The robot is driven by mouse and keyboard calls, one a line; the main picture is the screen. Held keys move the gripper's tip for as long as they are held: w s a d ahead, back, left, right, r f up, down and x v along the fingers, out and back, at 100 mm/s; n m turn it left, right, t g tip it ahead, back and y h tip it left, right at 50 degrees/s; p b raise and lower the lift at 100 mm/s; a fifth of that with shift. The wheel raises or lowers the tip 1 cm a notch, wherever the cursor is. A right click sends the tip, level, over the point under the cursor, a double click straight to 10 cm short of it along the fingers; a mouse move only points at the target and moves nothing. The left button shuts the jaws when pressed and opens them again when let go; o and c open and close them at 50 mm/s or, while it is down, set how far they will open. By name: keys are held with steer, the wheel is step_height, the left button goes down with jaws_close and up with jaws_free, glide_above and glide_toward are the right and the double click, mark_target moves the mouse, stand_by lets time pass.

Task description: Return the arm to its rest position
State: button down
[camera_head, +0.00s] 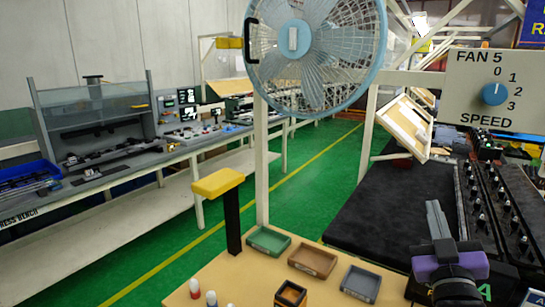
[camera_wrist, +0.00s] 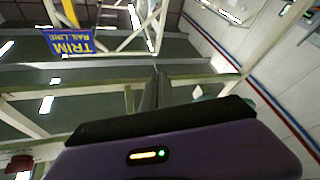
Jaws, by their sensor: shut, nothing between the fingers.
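My gripper (camera_head: 436,217) is at the lower right in the head view, a purple body with grey fingers pointing up. Its fingers lie together, shut with nothing held. In the wrist view the shut fingers (camera_wrist: 161,88) stick up past the dark edge of the purple housing. Behind them are pale frame beams and a blue upside-down sign (camera_wrist: 69,41). Nothing touches the fingertips. Most of my arm is hidden below the picture edge.
A tan table (camera_head: 215,277) holds green (camera_head: 269,241), brown (camera_head: 312,260) and grey (camera_head: 361,283) trays. A yellow-topped post (camera_head: 218,183) stands at its left. A fan (camera_head: 318,50) and speed panel (camera_head: 493,90) are above. Black racks (camera_head: 500,205) stand close right of my gripper.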

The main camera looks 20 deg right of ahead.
steer(key=s+a+f+n+t+y+b, duration=0.1)
steer(key=s+a+f+n+y, duration=0.2)
steer(key=s+a+f+y, duration=0.4)
steer(key=s+a+f+n+t+y, duration=0.1)
steer(key=s+a+f+n+y, duration=0.15)
steer(key=a+f, duration=0.55)
steer(key=s+a+f+m+g+y, duration=0.1)
steer(key=s+a+f, duration=0.2)
steer(key=s, duration=0.4)
steer(key=s+a+f+m+g+b, duration=0.1)
steer(key=s+a+f+g, duration=0.1)
steer(key=s+a+f, duration=0.2)
steer(key=s+a+f+m+g+y, duration=0.1)
steer(key=s+a+f+g, duration=0.1)
steer(key=s, duration=0.9)
steer(key=shift+a+f+y+b, duration=0.35)
steer(key=shift+a+f, duration=0.4)
steer(key=shift+a, duration=0.4)
steer(key=c, duration=1.8)
jaws_free()
steer(key=shift+s+d+f+m, duration=0.1)
steer(key=shift+s+f+m, duration=0.1)
steer(key=shift+s+m, duration=0.2)
steer(key=shift+c, duration=0.2)
steer(key=o, duration=0.8)
steer(key=shift+g, duration=0.3)
steer(key=shift+c, duration=0.2)
